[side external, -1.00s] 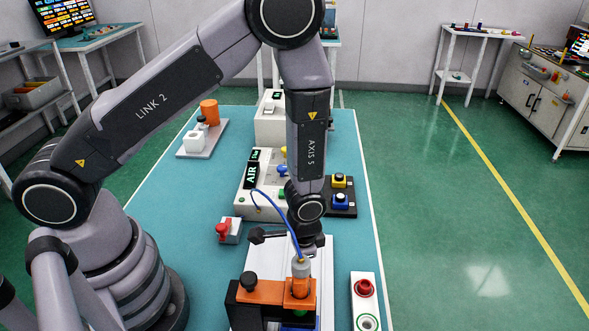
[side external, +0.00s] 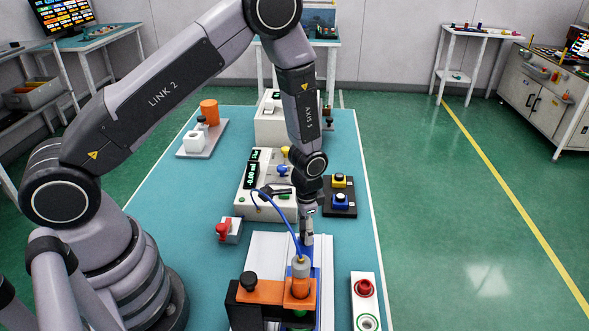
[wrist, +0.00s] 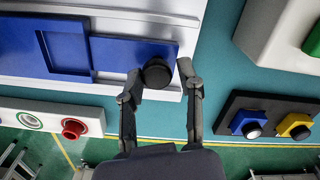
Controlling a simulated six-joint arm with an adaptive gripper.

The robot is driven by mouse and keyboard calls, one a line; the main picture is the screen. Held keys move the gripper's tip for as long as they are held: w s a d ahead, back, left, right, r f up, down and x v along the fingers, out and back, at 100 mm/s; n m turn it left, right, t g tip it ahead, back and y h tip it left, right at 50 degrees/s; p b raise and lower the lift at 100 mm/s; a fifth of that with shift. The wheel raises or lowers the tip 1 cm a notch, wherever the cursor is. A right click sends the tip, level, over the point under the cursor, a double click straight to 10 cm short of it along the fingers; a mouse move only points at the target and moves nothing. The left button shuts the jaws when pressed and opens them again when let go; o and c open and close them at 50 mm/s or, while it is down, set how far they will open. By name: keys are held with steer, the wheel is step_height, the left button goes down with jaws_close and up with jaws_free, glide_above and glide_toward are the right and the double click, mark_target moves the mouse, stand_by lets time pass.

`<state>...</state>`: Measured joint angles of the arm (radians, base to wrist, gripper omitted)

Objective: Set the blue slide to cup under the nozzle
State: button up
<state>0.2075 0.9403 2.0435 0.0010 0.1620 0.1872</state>
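The blue slide (wrist: 120,52) lies flat in a white track in the wrist view, with a recessed square pocket at left and a black knob (wrist: 157,73) at its right end. My gripper (wrist: 160,70) is open, its two fingers on either side of the knob with what looks like a small gap. In the side view my gripper (side external: 306,238) points down behind the orange nozzle holder. The nozzle (side external: 300,268), fed by a blue tube, stands in its orange holder over the track. A cup under it cannot be made out.
A white box with a red button (side external: 364,287) stands right of the track. A black box with yellow and blue buttons (side external: 340,196) and a white unit with a numeric display (side external: 253,176) stand behind. A red-handled block (side external: 229,230) is at left.

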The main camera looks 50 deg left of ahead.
steer(key=o, duration=0.4)
steer(key=shift+w, duration=0.1)
step_height(320, 180, up, 12)
stand_by(0.4)
steer(key=shift+r, duration=0.1)
